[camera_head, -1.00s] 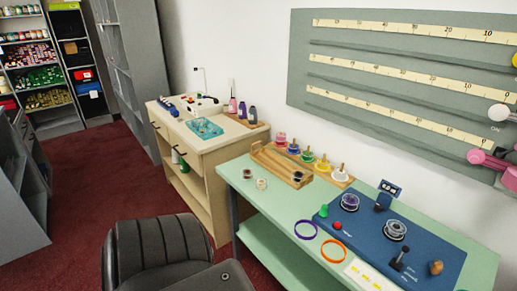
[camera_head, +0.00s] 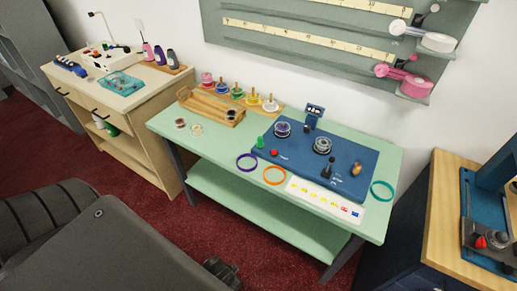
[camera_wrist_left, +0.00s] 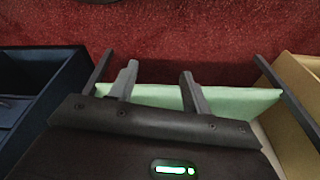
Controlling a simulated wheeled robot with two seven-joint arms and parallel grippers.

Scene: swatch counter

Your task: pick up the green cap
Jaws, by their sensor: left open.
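The small green cap (camera_head: 260,142), cone-like, stands upright at the left edge of the blue mat (camera_head: 326,182) on the light green table (camera_head: 210,160). A red ball-shaped piece (camera_head: 274,153) is just right of it. My left gripper (camera_wrist_left: 158,76) shows only in the left wrist view. Its two fingers are spread apart with nothing between them. The cap is not in that view, and my left gripper is not in the head view. My right gripper is in neither view.
Spools (camera_head: 323,145), a black lever (camera_head: 328,168) and a small display (camera_head: 314,112) crowd the mat. Purple (camera_head: 238,162), orange (camera_head: 264,176) and teal (camera_head: 373,188) rings lie around it. A wooden tray (camera_head: 190,105) sits left.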

